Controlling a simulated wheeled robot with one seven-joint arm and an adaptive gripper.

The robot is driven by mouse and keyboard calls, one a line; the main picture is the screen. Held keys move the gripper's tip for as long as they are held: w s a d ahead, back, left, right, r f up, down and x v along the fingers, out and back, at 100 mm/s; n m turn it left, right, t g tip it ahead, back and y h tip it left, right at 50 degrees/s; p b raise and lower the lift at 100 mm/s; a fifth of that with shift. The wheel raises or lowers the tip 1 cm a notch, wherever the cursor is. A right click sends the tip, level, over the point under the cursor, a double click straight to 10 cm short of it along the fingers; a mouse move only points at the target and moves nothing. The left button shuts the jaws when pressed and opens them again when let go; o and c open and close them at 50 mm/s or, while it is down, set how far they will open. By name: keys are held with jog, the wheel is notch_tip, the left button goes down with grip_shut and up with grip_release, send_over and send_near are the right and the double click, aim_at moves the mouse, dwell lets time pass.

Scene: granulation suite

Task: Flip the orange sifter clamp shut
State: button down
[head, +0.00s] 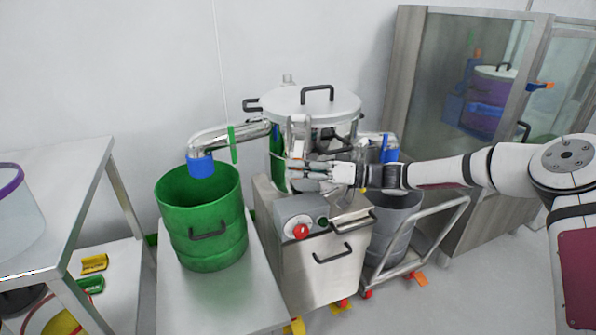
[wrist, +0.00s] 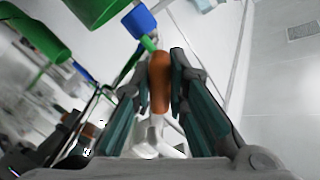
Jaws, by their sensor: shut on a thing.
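The sifter (head: 310,103) is a steel drum with a dark-handled lid, standing on a steel cabinet. My gripper (head: 300,168) is at the front of the drum, reaching in from the right. In the wrist view the orange clamp (wrist: 160,82) is a rounded orange-brown handle standing between the two dark fingers of my gripper (wrist: 163,72). The fingers are shut on it. In the head view the gripper and steel parts hide the clamp, so its angle against the drum cannot be told there.
A green drum (head: 205,240) stands on a table at left, under a blue-ended spout (head: 200,165). A control box with a red knob (head: 301,231) sits below my gripper. A grey bin (head: 392,225) on a trolley and a glass-fronted cabinet (head: 455,90) are at right.

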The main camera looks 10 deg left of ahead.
jog(key=c, duration=1.6)
grip_release()
jog(key=shift+o, duration=0.2)
jog(key=d, duration=1.2)
jog(key=shift+w, duration=0.2)
jog(key=shift+c, duration=0.2)
